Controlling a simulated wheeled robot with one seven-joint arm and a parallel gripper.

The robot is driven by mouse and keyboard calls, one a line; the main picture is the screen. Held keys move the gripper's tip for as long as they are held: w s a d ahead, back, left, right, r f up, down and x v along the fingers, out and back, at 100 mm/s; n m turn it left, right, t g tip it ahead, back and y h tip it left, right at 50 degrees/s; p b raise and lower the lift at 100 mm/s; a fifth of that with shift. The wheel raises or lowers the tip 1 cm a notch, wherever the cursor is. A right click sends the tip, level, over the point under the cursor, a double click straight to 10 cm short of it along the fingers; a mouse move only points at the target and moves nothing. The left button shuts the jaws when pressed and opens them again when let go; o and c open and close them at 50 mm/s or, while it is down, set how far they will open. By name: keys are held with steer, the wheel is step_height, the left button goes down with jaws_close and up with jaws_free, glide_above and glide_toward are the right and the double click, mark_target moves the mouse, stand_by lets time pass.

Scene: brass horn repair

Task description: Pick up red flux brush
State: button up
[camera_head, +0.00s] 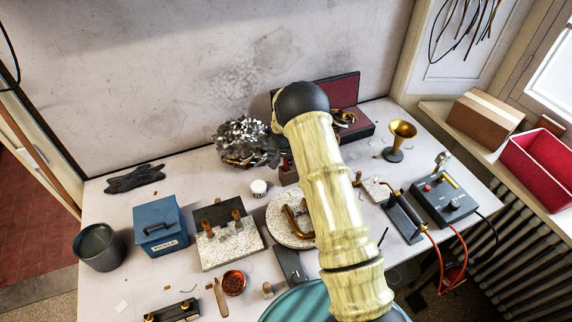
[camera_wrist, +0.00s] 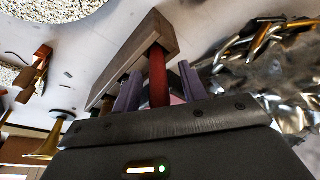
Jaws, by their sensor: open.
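The red flux brush (camera_wrist: 158,75) shows in the wrist view as a red handle standing up from a wooden block (camera_wrist: 122,62). My gripper (camera_wrist: 160,86) is open, with one grey-purple finger on each side of the red handle. The handle is between the fingers, and I see no clear grip on it. The lower end of the brush is hidden by the block and its near end by my gripper's body. In the head view my own arm covers my gripper and the brush; part of the wooden block (camera_head: 288,173) shows left of the arm.
A heap of shiny metal scrap (camera_head: 246,143) lies close to the block, and it also fills the right of the wrist view (camera_wrist: 270,75). A small white jar (camera_head: 259,188), a round speckled plate (camera_head: 283,230) and a brass horn bell (camera_head: 400,137) stand nearby.

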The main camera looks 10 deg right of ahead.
steer(key=shift+c, duration=0.2)
jaws_close()
step_height(320, 180, up, 10)
steer(key=b, duration=0.3)
steer(key=shift+a+r, duration=0.1)
stand_by(0.6)
